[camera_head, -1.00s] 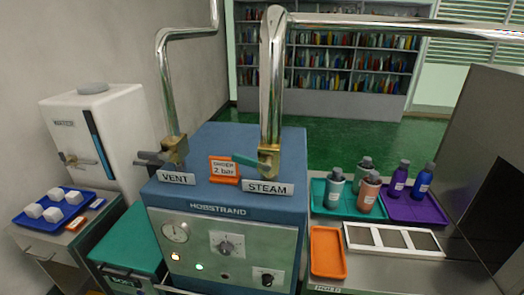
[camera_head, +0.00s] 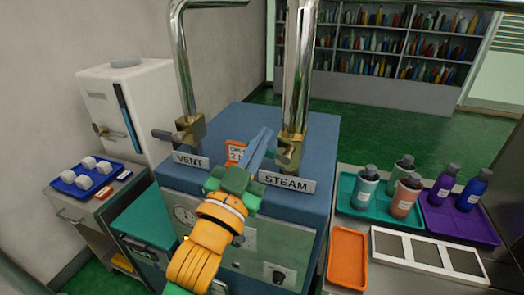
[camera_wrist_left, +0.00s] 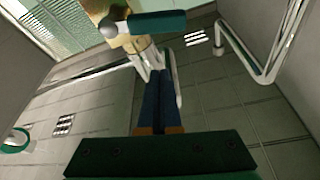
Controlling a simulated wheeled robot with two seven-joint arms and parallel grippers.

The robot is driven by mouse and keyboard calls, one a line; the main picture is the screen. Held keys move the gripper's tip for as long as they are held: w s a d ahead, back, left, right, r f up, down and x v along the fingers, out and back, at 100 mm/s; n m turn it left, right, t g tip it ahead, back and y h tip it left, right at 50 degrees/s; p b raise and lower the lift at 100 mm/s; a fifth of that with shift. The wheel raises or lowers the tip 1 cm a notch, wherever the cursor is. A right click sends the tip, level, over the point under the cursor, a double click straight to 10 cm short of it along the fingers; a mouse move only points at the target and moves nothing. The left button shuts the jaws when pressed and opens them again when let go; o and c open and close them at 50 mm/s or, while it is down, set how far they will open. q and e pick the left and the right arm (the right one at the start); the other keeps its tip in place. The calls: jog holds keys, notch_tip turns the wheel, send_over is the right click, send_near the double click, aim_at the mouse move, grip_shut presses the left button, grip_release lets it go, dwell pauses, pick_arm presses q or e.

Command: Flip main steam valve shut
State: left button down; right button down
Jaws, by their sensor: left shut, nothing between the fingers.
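The brass steam valve (camera_head: 288,152) sits at the foot of the right-hand pipe, behind the STEAM label (camera_head: 287,182) on the blue machine. In the head view its teal handle is mostly hidden by my left gripper. In the left wrist view the handle (camera_wrist_left: 158,22) sticks out to the right from the brass valve body near the top. My left gripper (camera_head: 264,134) is shut and empty, its blue fingers pointing up beside the valve, on its left. In the left wrist view the fingertips (camera_wrist_left: 157,78) lie below the handle; I cannot tell whether they touch. My right gripper is not in view.
The VENT valve (camera_head: 187,132) and its pipe stand to the left. An orange sign (camera_head: 236,152) is partly behind my gripper. Bottles stand on teal and purple trays (camera_head: 485,228) at right. A blue tray of white cubes (camera_head: 66,186) is at left.

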aim_at(270, 151)
pick_arm(q)
jog(key=w+f+b, duration=0.1)
jog(key=b, duration=0.1)
jog(key=w+f+b, duration=0.1)
jog(key=f+b, duration=0.1)
jog(key=shift+a, duration=0.1)
jog(key=shift+w+a+f+n+y, duration=0.1)
jog(key=shift+a+f+n+y, duration=0.25)
jog(key=shift+f+n, duration=0.35)
